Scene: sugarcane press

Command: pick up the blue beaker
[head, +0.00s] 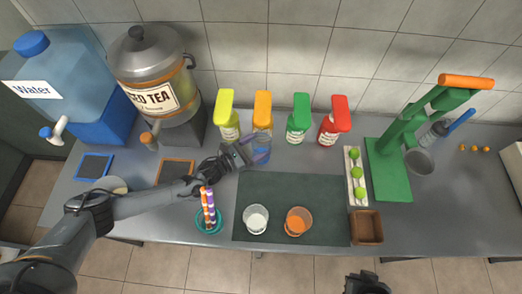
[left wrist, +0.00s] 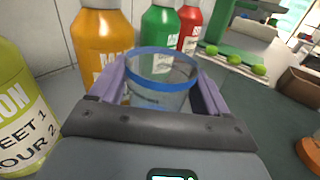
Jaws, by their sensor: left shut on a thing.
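The blue beaker (head: 262,154) is a clear cup with a blue rim, in front of the orange bottle in the head view. In the left wrist view the beaker (left wrist: 160,88) stands upright between the purple fingers. My left gripper (head: 250,153) is shut on the beaker, one finger on each side; its fingers also show in the left wrist view (left wrist: 160,92). I cannot tell whether the beaker's base touches the table. A dark part of my right gripper (head: 367,283) shows at the bottom edge of the head view, away from the beaker; its fingers are unclear.
Yellow (head: 227,118), orange (head: 263,112), green (head: 299,120) and red (head: 334,122) bottles stand close behind the beaker. A dark mat (head: 275,195) holds a white cup (head: 256,219) and an orange cup (head: 298,221). A green press (head: 388,170) stands right.

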